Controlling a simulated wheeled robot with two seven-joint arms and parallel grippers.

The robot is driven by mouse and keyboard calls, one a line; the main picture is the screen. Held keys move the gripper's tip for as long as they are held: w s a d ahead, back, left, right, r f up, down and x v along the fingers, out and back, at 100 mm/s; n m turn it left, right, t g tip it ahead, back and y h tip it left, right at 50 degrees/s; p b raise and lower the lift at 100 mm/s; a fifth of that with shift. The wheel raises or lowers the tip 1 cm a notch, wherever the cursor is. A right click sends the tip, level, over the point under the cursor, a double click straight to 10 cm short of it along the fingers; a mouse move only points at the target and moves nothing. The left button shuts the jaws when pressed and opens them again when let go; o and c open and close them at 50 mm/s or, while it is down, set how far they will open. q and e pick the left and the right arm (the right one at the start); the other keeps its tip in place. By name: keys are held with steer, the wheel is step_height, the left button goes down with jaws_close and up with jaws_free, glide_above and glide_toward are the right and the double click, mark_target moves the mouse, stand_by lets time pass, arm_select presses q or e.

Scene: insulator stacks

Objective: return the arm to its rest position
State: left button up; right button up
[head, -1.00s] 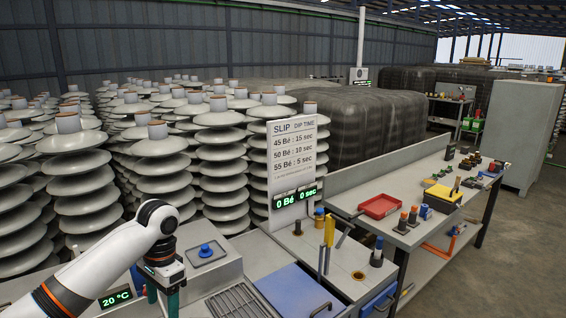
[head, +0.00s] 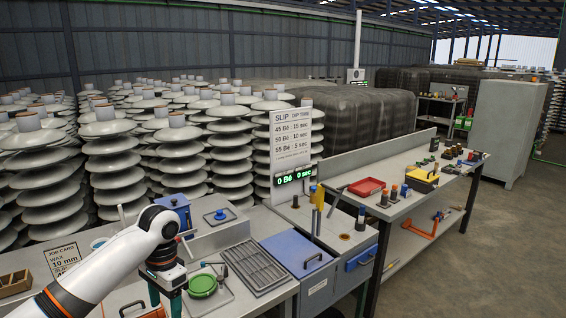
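My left arm comes in from the lower left of the head view. Its gripper (head: 166,292) points down over the workbench, with green fingers partly cut by the bottom edge of the picture. I cannot tell whether the fingers are apart or closed, and no held object shows between them. A green round dish (head: 202,286) sits on the bench just right of the gripper. My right arm and gripper are not in view.
The bench holds a metal grate (head: 254,266), a blue lid (head: 296,252) and a slip-time sign (head: 291,150). A side table (head: 405,178) carries a red tray (head: 367,187). Insulator stacks (head: 110,160) stand behind. A grey cabinet (head: 506,130) stands right, beside open floor.

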arm_select(q)
steer(key=s+d+f+n+t+h, duration=0.1)
steer(key=s+f+n, duration=0.15)
steer(key=f, duration=1.55)
steer(key=s+f+n+t+h, duration=0.1)
steer(key=s+f+n+t, duration=0.15)
steer(key=f, duration=1.65)
steer(key=s+f+y, duration=0.1)
steer(key=s+f, duration=1.4)
steer(key=s, duration=0.5)
steer(key=s+f, duration=0.3)
steer(key=s, duration=0.8)
steer(key=s+f+g, duration=0.1)
steer(key=s+f, duration=0.2)
steer(key=s, duration=0.9)
steer(key=shift+d+m, duration=0.3)
steer(key=shift+d, duration=0.1)
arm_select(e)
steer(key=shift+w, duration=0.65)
